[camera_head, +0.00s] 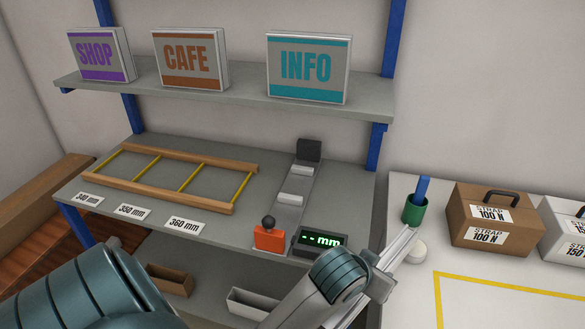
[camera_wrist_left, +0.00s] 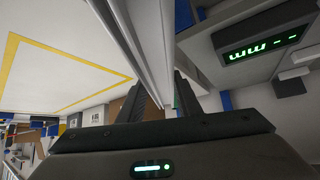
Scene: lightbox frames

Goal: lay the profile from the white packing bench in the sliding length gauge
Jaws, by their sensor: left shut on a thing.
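My left gripper (camera_head: 378,280) is shut on a silver profile (camera_head: 403,248). The profile slants up to the right over the gap between the grey bench and the white packing bench (camera_head: 405,184). In the left wrist view the profile (camera_wrist_left: 152,35) runs between the two fingers of my left gripper (camera_wrist_left: 162,98). The sliding length gauge (camera_head: 289,218) lies on the grey bench, left of the profile and apart from it. It has a dark end stop, white rests, an orange slider (camera_head: 270,236) with a black knob, and a display (camera_head: 320,241) reading "-- mm". My right gripper is not in view.
A wooden frame with yellow rungs (camera_head: 180,178) lies left of the gauge, behind labels for 340, 350 and 360 mm. A shelf (camera_head: 230,96) with signs hangs above. The white bench holds a green cup (camera_head: 414,211), strap boxes (camera_head: 490,215) and a yellow outline (camera_head: 510,281).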

